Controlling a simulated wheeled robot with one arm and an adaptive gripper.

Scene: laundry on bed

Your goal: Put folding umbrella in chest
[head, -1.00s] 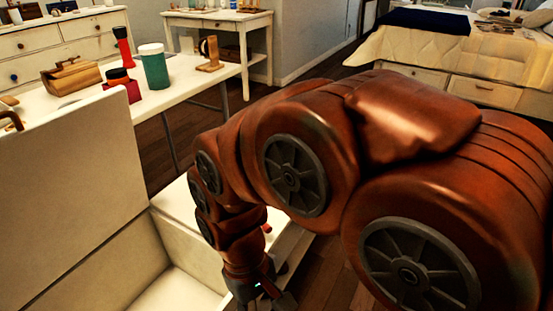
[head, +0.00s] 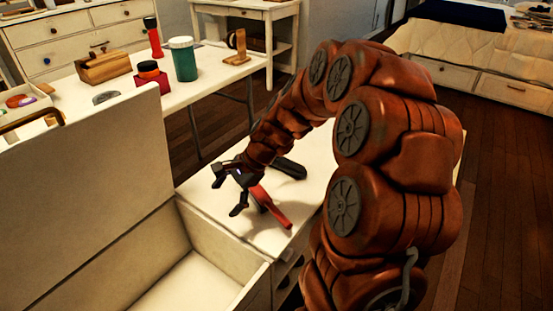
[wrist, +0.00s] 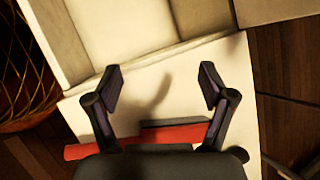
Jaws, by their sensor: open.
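A long red thing (head: 272,208) and a dark, rounded long thing (head: 290,168) lie on a white surface; I cannot tell for sure which is the folding umbrella. The red thing (wrist: 180,135) also crosses the lower wrist view, with a dark strip along it. My gripper (head: 227,194) is open and empty, just left of the red thing and above the white surface. In the wrist view its fingers (wrist: 160,82) are spread over bare surface. The open white chest (head: 258,283) stands at the lower left, its lid raised and its visible interior empty.
The raised lid (head: 85,185) is a tall obstacle at left.

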